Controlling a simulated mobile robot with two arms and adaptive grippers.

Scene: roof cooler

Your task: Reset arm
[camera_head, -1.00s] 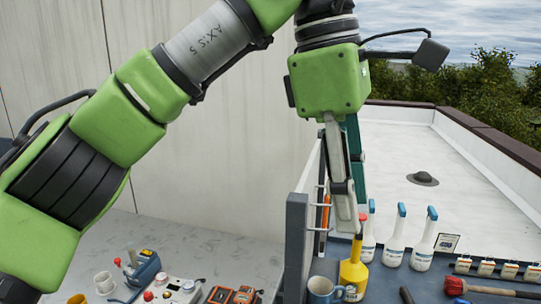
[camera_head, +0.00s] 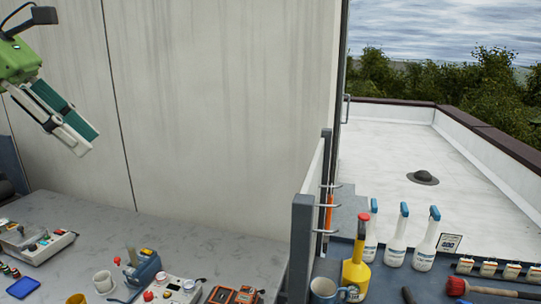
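My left gripper (camera_head: 82,146) hangs in the upper left of the head view, in front of the grey wall panel. Its green housing is at the left edge, and its pale and teal fingers point down to the right. The fingers overlap from this angle, so I cannot tell whether they are open or shut. No object shows at the fingertips, and it touches nothing that I can see. My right gripper is not in view.
Instruments, including a meter box (camera_head: 32,243), and cups (camera_head: 103,281) sit on the left worktop (camera_head: 205,252). The worktop's back part is clear.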

